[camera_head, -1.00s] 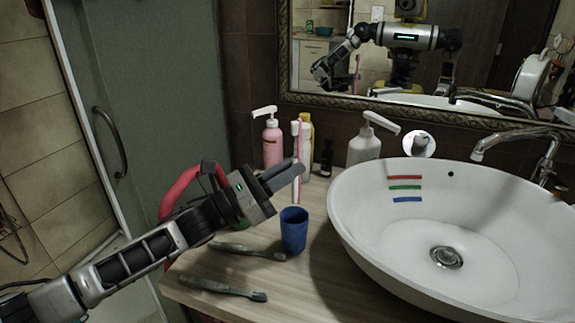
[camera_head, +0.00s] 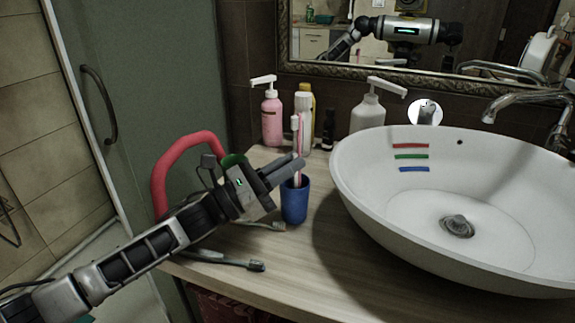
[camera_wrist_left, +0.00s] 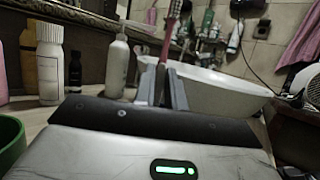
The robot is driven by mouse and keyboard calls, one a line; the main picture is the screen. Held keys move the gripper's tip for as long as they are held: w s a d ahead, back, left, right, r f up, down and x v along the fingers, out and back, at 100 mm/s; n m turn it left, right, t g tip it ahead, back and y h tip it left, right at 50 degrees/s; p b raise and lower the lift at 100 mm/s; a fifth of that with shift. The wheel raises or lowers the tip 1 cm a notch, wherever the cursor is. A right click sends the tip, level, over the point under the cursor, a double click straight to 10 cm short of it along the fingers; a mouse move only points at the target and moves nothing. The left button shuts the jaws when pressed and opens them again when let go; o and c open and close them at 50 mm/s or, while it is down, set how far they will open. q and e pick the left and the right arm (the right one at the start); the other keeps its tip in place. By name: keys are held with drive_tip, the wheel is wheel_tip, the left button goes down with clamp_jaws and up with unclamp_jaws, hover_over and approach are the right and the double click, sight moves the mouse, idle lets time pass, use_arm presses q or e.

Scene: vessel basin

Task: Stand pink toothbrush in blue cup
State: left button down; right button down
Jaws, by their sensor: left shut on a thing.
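The pink and white toothbrush (camera_head: 297,136) is upright, bristles at the top, in the head view. My left gripper (camera_head: 291,168) is shut on its handle, just above the blue cup (camera_head: 295,205). The cup stands upright on the wooden counter. The brush's lower end reaches the cup's mouth and appears to be inside; how deep is hidden by the cup wall. The left wrist view shows the toothbrush (camera_wrist_left: 171,32) rising from between the fingers (camera_wrist_left: 162,85); the cup does not show there. My right gripper is not in view.
A pink pump bottle (camera_head: 271,120), a white bottle (camera_head: 304,122), a dark bottle (camera_head: 328,132) and a white dispenser (camera_head: 367,115) stand behind. The white basin (camera_head: 360,210) is close right of the cup.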

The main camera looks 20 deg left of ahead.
use_arm(q)
drive_tip(key=shift+f, duration=0.15)
drive_tip(key=c, duration=1.4)
unclamp_jaws()
drive_tip(key=s+d+r, duration=0.1)
drive_tip(key=s+r, duration=0.3)
drive_tip(key=s+d+r, duration=0.1)
drive_tip(key=s+r, duration=0.3)
drive_tip(key=s, duration=0.1)
drive_tip(key=s+d+r, duration=0.2)
drive_tip(key=s+r, duration=0.2)
drive_tip(key=r, duration=0.1)
drive_tip(key=shift+s+d+b, duration=0.1)
drive_tip(key=shift+s+b, duration=0.1)
drive_tip(key=shift+b, duration=0.2)
